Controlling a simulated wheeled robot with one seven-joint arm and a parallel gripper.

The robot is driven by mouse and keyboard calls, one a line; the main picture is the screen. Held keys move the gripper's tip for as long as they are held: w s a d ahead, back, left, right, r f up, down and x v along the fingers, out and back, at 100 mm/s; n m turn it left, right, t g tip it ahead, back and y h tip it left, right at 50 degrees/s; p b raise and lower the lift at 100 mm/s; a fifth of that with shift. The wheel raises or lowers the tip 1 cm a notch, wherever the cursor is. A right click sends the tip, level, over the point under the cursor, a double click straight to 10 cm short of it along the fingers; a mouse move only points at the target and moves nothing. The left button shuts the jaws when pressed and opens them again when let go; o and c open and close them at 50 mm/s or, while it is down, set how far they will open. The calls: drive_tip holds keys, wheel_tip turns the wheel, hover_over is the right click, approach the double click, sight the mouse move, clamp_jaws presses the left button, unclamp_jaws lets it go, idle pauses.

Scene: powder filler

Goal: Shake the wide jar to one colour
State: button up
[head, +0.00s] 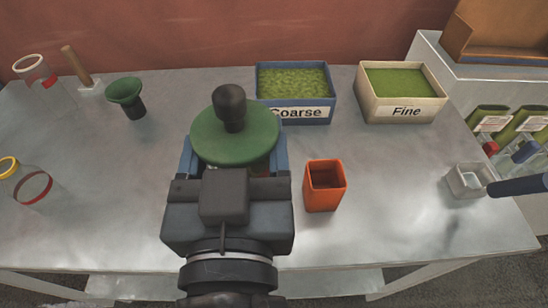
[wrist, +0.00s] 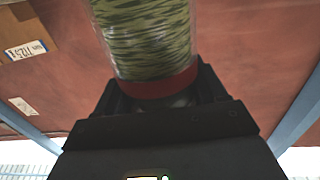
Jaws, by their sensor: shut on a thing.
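The wide jar shows in the wrist view (wrist: 145,40) as a clear cylinder with a red band. Its contents are streaked in lighter and darker green, not one even colour. In the head view a round green lid with a black knob (head: 235,135) covers the jar from above, and the jar's body is mostly hidden below it. My gripper (head: 236,168) is shut around the jar near the red band. It also shows in the wrist view (wrist: 165,98). The jar appears to be held above the table; its base is not visible.
A blue Coarse bin (head: 295,110) and a cream Fine bin (head: 402,110) stand at the back. An orange square cup (head: 325,187) is close at right. A green funnel (head: 126,92) and clear tubes (head: 33,187) are at left.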

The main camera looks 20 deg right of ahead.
sight(274, 131)
drive_tip(key=shift+a, duration=0.25)
drive_tip(key=shift+d, duration=0.3)
drive_tip(key=d, duration=0.8)
drive_tip(key=a, duration=0.8)
drive_tip(key=shift+a, duration=0.3)
drive_tip(key=shift+d, duration=0.3)
drive_tip(key=d, duration=0.4)
